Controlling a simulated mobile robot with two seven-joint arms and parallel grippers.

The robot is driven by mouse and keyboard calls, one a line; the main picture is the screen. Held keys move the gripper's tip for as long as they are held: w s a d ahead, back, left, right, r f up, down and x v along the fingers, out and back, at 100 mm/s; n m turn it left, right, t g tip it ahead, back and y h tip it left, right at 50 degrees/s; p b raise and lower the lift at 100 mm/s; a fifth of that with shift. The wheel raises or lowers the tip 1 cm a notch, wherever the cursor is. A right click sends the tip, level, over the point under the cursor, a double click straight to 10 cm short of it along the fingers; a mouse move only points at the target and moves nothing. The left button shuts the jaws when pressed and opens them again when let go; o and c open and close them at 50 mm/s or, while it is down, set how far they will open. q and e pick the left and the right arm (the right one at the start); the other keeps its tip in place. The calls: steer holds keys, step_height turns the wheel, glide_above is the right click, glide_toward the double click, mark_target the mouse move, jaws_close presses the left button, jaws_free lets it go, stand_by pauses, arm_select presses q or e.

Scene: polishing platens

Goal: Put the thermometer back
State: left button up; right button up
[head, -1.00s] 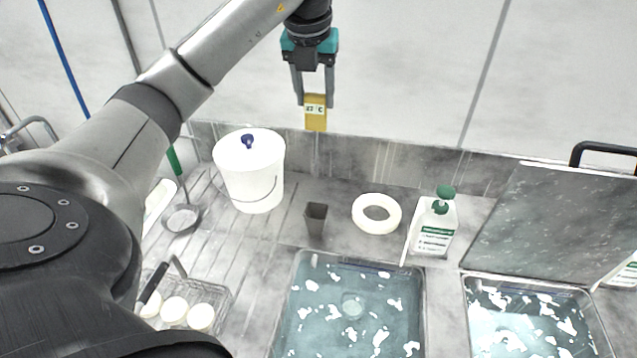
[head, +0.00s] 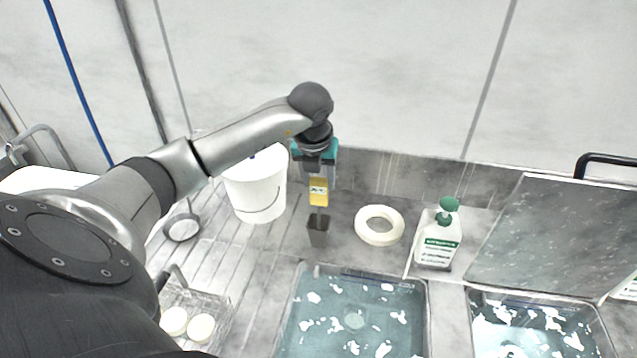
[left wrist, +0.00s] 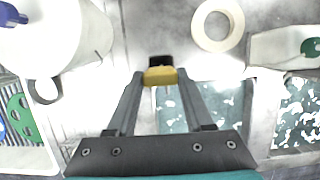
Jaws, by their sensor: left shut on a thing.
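The yellow thermometer (head: 318,191) has a small display and hangs upright in my left gripper (head: 318,180). The gripper is shut on its upper body. A thin probe shows below the yellow body, at the mouth of a small dark square holder (head: 318,231); how deep it reaches I cannot tell. In the left wrist view the thermometer (left wrist: 160,76) sits between the fingertips, with the dark holder (left wrist: 160,61) just beyond it, partly hidden. My right gripper is not in view.
A white bucket (head: 257,190) stands left of the holder. A white ring (head: 379,225) and a green-capped bottle (head: 437,240) stand to the right. Two water-filled basins (head: 355,310) are in front. A wire basket (head: 215,300) with white round pieces is at lower left.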

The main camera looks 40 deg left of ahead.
arm_select(q)
steer(key=shift+f, duration=0.65)
steer(key=shift+f, duration=0.1)
steer(key=o, duration=1.1)
steer(key=v, duration=1.2)
